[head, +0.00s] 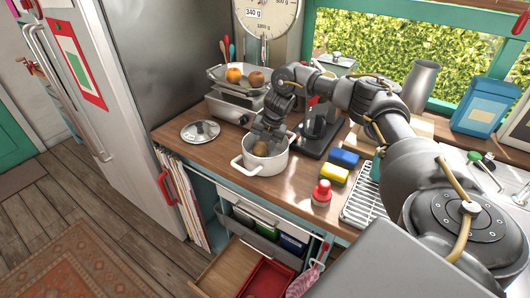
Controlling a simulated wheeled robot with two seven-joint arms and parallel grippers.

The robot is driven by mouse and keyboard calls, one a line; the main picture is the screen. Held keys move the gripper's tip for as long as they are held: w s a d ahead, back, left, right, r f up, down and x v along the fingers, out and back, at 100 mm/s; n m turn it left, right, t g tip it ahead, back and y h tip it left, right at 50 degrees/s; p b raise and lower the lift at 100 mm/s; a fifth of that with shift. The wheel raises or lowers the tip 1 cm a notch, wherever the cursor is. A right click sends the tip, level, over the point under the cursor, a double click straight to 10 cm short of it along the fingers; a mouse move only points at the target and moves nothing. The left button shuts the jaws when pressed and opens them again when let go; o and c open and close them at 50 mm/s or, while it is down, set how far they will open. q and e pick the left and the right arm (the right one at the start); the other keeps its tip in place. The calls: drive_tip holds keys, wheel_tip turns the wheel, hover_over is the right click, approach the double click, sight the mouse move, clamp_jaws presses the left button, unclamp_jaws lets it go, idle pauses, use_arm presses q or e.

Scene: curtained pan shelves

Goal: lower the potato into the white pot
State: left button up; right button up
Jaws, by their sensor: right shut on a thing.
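The white pot (262,168) stands on the wooden counter with its two handles out to the sides. My right gripper (265,144) reaches down over it from the back right. It is shut on a brown potato (261,149), which shows at the pot's mouth below the fingers. The potato appears within the rim; whether it touches the pot's bottom cannot be told. The fingers hide part of the potato and the pot's inside. My left gripper is not in view.
A pot lid (200,131) lies left of the pot. Behind stands a scale pan (225,82) with an orange (234,75) and a brown round item (256,79). A drawer (222,270) is open below.

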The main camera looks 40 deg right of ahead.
drive_tip(key=shift+f, duration=0.25)
idle(0.5)
drive_tip(key=o, duration=1.1)
drive_tip(key=shift+r, duration=0.1)
drive_tip(key=shift+s+d+r, duration=0.1)
drive_tip(key=shift+r, duration=0.2)
drive_tip(key=b+v, duration=0.2)
drive_tip(key=v, duration=0.2)
drive_tip(key=shift+d+r, duration=0.1)
drive_tip(key=shift+r, duration=0.1)
drive_tip(key=shift+p+v, duration=0.65)
drive_tip(key=shift+v, duration=2.1)
drive_tip(key=shift+s, duration=0.15)
